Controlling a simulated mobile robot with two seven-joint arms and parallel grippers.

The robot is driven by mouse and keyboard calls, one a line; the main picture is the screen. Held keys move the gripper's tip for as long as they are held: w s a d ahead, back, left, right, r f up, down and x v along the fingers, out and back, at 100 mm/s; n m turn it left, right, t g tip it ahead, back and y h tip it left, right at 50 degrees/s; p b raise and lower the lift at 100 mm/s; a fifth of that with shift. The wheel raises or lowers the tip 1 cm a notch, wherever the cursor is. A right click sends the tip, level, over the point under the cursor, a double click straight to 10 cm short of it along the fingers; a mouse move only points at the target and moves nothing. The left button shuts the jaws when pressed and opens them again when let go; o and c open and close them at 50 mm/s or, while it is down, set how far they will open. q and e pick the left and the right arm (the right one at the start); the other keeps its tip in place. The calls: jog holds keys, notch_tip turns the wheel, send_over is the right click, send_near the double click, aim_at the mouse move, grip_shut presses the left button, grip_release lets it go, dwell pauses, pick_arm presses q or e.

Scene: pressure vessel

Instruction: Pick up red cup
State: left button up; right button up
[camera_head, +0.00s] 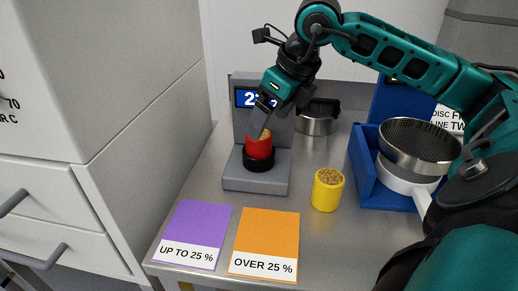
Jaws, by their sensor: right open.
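The red cup (259,149) stands upright on a black round plate (258,163) of a grey device with a blue display. Brown grainy contents show at its top. My right gripper (262,122) reaches in from the upper right, with its fingers pointing down at the cup's rim. The gripper is open; one dark finger overlaps the cup's top edge, and I cannot tell if it touches. My left gripper is not in view.
A yellow cup (328,190) with brown contents stands right of the device (240,182). Purple (195,224) and orange (267,231) cards lie at the front. A blue holder (364,184) with a sieve (420,146) is at right. A metal container (316,122) stands behind.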

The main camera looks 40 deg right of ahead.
aim_at(259, 148)
jog(key=shift+x, duration=2.8)
jog(key=shift+s+a, duration=0.15)
jog(key=shift+c, duration=0.4)
jog(key=shift+r, duration=0.1)
jog(key=c, duration=1.2)
